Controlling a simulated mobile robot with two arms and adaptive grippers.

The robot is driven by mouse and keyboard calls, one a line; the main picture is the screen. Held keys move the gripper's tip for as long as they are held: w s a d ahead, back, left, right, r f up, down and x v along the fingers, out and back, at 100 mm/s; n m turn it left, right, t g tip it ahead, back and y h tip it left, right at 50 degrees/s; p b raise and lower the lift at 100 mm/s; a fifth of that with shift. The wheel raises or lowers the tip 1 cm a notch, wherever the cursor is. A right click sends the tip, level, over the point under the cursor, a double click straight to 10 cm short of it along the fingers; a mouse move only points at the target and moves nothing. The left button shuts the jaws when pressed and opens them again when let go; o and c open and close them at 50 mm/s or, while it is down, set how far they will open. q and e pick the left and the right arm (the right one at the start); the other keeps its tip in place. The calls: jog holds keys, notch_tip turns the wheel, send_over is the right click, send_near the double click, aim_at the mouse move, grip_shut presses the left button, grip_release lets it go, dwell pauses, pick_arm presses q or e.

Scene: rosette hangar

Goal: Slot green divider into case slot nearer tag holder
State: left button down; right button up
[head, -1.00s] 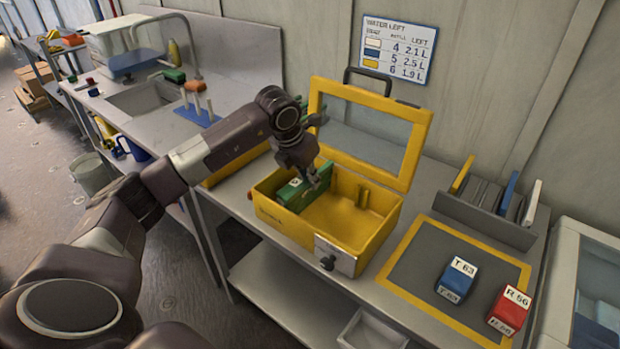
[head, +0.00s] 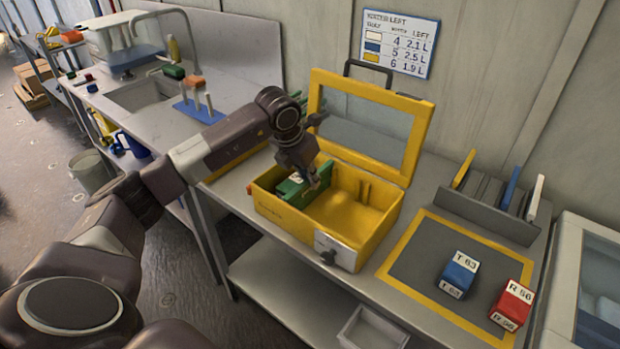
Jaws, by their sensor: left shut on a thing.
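The yellow case (head: 375,235) stands open on the bench, its windowed lid (head: 418,140) raised at the back. My left gripper (head: 315,184) reaches into the left half of the case and is shut on the green divider (head: 324,173). The divider stands near the case's left end; the fingers hide part of it, and I cannot tell whether its lower edge sits in a slot. A green part with a white label shows beside it. Yellow slot ribs (head: 364,191) show on the back inner wall. A pale plate (head: 336,250) with a dark knob is on the front wall near the right corner. My right gripper is out of view.
Right of the case lies a yellow-bordered dark mat (head: 420,262) with a blue block (head: 459,273) and a red block (head: 511,304). Behind it a grey rack (head: 485,216) holds yellow, blue and white panels. A sink (head: 145,92) is at the left. The case's right half is empty.

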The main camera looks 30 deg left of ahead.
pick_arm(q)
jog(key=shift+f+b, duration=0.3)
dwell(0.8)
dwell(0.5)
jog(key=c, duration=1.9)
grip_release()
jog(key=o, duration=0.4)
notch_tip(320, 180, up, 16)
jog(key=p, duration=1)
